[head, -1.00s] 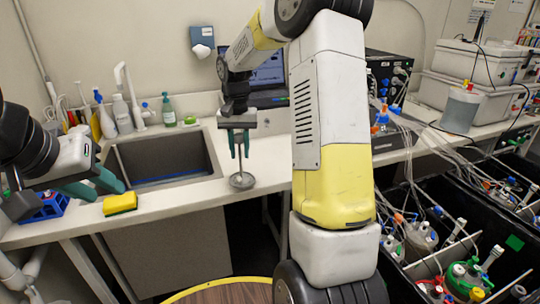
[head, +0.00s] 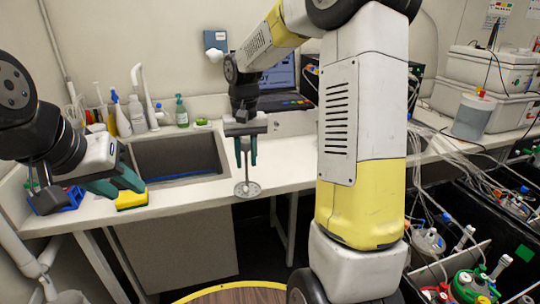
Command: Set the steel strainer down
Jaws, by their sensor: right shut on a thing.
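The steel strainer (head: 247,189) has a thin upright handle and a flat round perforated disc at its lower end. My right gripper (head: 246,160) points down and is shut on the top of the handle. The disc hangs low by the front edge of the white counter (head: 290,178), right of the sink. I cannot tell whether it touches the counter. My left gripper (head: 120,184) is at the counter's left end, its teal fingers apart, with nothing seen between them.
The sink (head: 180,158) lies left of the strainer. A yellow sponge (head: 131,200) is by my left gripper, and a blue rack (head: 72,197) is partly behind it. Bottles (head: 137,113) stand behind the sink, a laptop (head: 280,100) behind my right gripper. Bare counter lies right of the strainer.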

